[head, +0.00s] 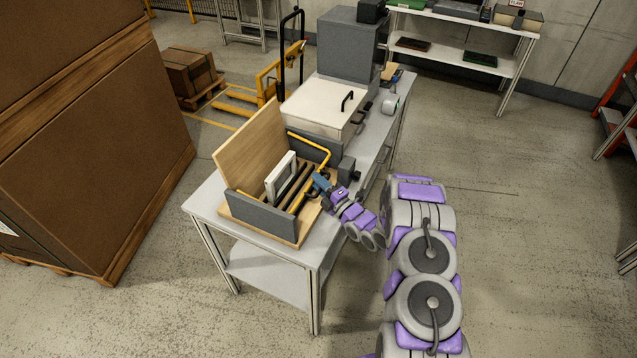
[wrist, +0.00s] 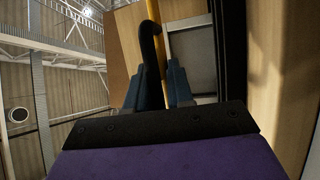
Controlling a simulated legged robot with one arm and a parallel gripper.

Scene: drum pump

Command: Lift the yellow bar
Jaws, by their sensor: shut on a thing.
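The yellow bar (head: 311,139) is a bent bar on the wooden-backed fixture on the table. One side runs along the fixture's back and another comes down its near right side toward the grey front block. My gripper (head: 318,183) has blue fingers and reaches in from the right, shut on the bar's near side. In the wrist view, the fingers of my gripper (wrist: 162,84) close around a black curved part by the yellow bar (wrist: 153,12). The exact contact is hidden between the fingers.
The fixture has a tall wooden board (head: 250,142), a white frame (head: 281,176) and a grey front block (head: 262,215). A white lidded box (head: 318,105) stands behind it on the grey table (head: 205,200). Large brown crates (head: 85,130) stand at left. The floor at right is open.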

